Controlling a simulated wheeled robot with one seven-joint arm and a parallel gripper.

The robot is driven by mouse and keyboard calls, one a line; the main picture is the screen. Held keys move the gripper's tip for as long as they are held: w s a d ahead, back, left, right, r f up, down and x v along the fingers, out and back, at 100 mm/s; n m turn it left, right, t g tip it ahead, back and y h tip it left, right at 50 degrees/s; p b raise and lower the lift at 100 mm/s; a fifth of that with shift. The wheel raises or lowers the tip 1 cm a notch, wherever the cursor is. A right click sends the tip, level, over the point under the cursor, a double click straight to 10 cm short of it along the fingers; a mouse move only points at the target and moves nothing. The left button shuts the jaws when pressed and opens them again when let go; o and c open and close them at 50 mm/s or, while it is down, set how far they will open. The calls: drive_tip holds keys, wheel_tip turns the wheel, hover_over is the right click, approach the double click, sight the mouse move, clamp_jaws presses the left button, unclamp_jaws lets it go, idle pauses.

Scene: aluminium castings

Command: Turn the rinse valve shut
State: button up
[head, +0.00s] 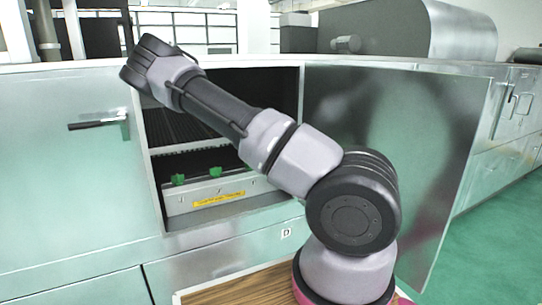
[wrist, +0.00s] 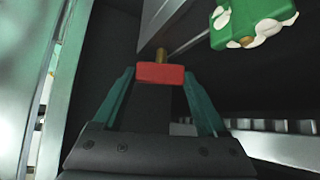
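A red valve handle (wrist: 160,73) on a short brass stem (wrist: 161,54) stands straight ahead in the wrist view. The two teal fingers of my gripper (wrist: 158,88) lie on either side of it, and the red handle fills the space between their tips, with no clear gap. The stem runs to a grey metal wall behind the handle. In the head view my arm reaches to the upper left across the cabinet opening; the fingers and the red handle are not seen there. No label on the red handle can be read.
A green part with pale edges (wrist: 252,20) is close by at upper right in the wrist view. In the head view, green pieces (head: 215,172) stand inside the open cabinet above a yellow label (head: 218,199). The cabinet door (head: 400,150) hangs open at right.

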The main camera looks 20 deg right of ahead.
drive_tip(key=shift+w+a+m+g+h, duration=0.15)
drive_tip(key=shift+m+g+h, duration=0.1)
drive_tip(key=shift+m+g, duration=0.95)
drive_tip(key=shift+w+d+m+g+h, duration=0.1)
drive_tip(key=shift+m+g+h, duration=0.15)
drive_tip(key=shift+m+g, duration=0.9)
drive_tip(key=shift+m+t, duration=0.35)
drive_tip(key=o, duration=1.3)
drive_tip(key=v, duration=1.1)
drive_tip(key=shift+f, duration=0.1)
